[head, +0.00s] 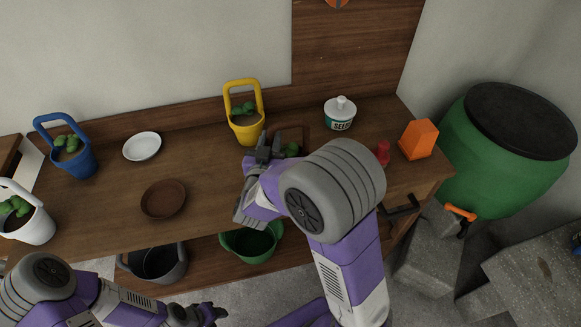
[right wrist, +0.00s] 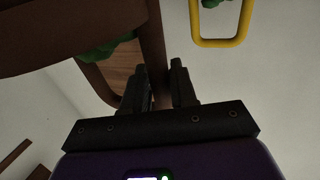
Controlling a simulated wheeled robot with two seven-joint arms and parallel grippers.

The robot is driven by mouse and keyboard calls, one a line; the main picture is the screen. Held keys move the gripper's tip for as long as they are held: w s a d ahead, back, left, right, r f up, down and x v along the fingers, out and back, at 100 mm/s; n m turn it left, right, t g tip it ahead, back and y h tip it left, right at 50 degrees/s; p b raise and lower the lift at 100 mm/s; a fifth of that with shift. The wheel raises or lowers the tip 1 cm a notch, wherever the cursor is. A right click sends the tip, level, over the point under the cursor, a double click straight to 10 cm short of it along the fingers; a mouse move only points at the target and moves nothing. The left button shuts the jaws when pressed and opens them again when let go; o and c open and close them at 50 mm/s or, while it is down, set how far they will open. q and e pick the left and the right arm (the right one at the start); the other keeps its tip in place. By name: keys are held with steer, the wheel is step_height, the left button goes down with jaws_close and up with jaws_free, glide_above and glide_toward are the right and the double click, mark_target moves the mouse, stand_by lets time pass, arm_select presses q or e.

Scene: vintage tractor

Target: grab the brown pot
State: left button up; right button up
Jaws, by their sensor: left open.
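The brown pot (head: 300,137) stands on the wooden table with a green plant (head: 292,150) in it. My right arm hides much of it in the head view. My right gripper (head: 269,146) is at its left side. In the right wrist view, a brown bar of the pot (right wrist: 153,40) runs between the two fingers of my right gripper (right wrist: 160,75). The fingers are close to the bar, but I cannot tell whether they press on it. My left gripper (head: 213,313) is open and low at the bottom of the head view, away from the pot.
A yellow pot (head: 247,130) stands just behind my right gripper. A seed jar (head: 340,115), red object (head: 382,152) and orange block (head: 418,140) are to the right. A brown saucer (head: 163,199), white dish (head: 142,146), blue pot (head: 77,161) and white pot (head: 32,228) are left.

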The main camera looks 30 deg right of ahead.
jaws_close()
stand_by(1.1)
